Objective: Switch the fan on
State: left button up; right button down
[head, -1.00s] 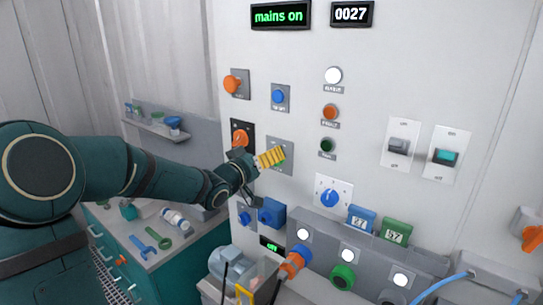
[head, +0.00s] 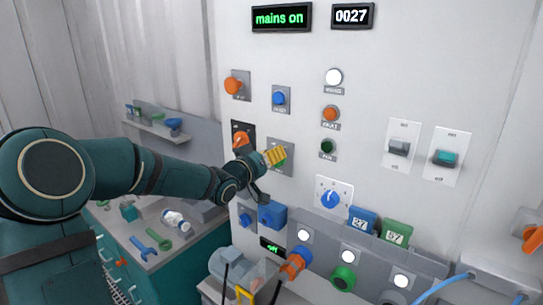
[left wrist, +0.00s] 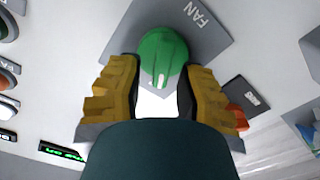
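The fan control is a round green knob with a pale mark, on a grey plate (head: 284,170) labelled FAN on the wall panel. In the left wrist view the green knob (left wrist: 164,58) sits between the yellow fingertips of my left gripper (left wrist: 160,82). The fingers stand apart, one on each side of it; I cannot tell whether they touch it. In the head view my left gripper (head: 275,156) is at the plate and mostly hides the knob. A small display (head: 270,247) lower on the panel appears to read off. My right gripper is not in view.
An orange knob (head: 240,139) is close left of the gripper, and a blue button (head: 280,97) is above it. A blue dial (head: 331,198) is at lower right. A bench with tools (head: 152,243) stands below my left arm.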

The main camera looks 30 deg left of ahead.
pick_arm(q)
grip_shut()
jog(key=m+b, duration=0.2)
jog(key=shift+d+m, duration=0.25)
jog(key=shift+m, duration=0.05)
jog(key=m+b, duration=0.5)
jog(key=shift+d, duration=0.4)
jog(key=shift+m+b, duration=0.45)
jog(key=shift+m, duration=0.05)
jog(key=shift+d+m+b, duration=0.2)
jog(key=shift+m+b, duration=1.05)
jog(key=shift+m, duration=0.45)
jog(key=shift+r, duration=0.1)
